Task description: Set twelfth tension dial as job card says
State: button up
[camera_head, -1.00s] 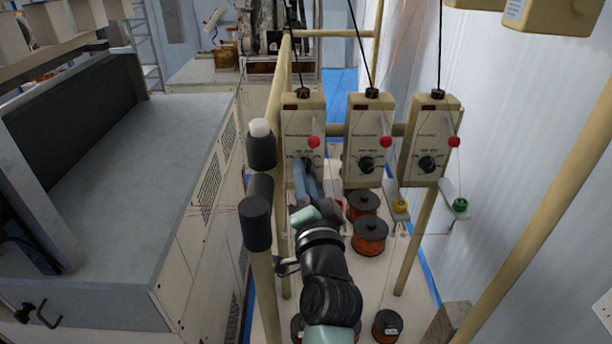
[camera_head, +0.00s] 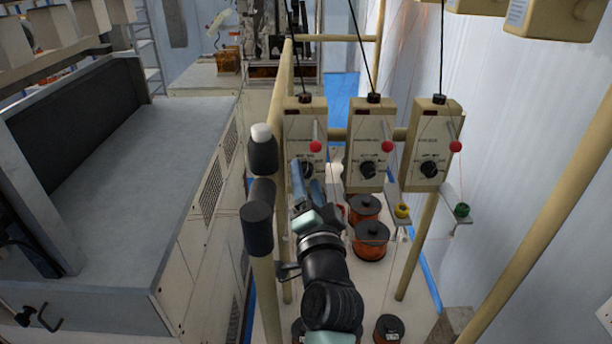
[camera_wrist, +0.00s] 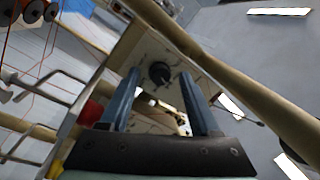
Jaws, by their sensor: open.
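Three beige tension boxes hang in a row in the head view: left (camera_head: 305,123), middle (camera_head: 369,125) and right (camera_head: 436,125). Each has a black dial low on its face: left (camera_head: 306,169), middle (camera_head: 367,170), right (camera_head: 429,169). My gripper (camera_head: 307,186) is just below and in front of the left box's dial. In the wrist view its two blue fingers stand apart, empty, with that black dial (camera_wrist: 160,73) showing between and beyond their tips. Whether they touch it I cannot tell. The dial markings are too small to read. No job card is readable.
Beige rails frame the boxes; a post with black caps (camera_head: 257,215) stands close left of my arm. Red balls (camera_head: 316,147) stick out in front of the boxes. Copper spools (camera_head: 371,240) stand below. A grey machine (camera_head: 150,150) fills the left, a pale wall the right.

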jog(key=n, duration=0.4)
jog(key=shift+d+r+g, duration=0.1)
jog(key=shift+r+g, duration=0.1)
jog(key=shift+g, duration=0.1)
jog(key=n+p, duration=0.1)
jog(key=n, duration=0.2)
jog(key=shift+r+n+g, duration=0.15)
jog(key=shift+n+g, duration=0.15)
jog(key=shift+n, duration=0.1)
jog(key=s+d+b, duration=0.2)
jog(key=s+b, duration=0.4)
jog(key=s, duration=0.7)
jog(key=s+a+r+n+t+h+b, duration=0.1)
jog(key=s+r+t+b, duration=0.3)
jog(key=r, duration=0.5)
jog(key=s+a+r+n+t+h+b, duration=0.1)
jog(key=s+a+r+t+b, duration=0.1)
jog(key=s+r+t+b, duration=0.3)
jog(key=shift+s+r+b, duration=0.7)
jog(key=shift+r+b, duration=0.9)
jog(key=shift+r, duration=1)
jog(key=shift+t, duration=0.3)
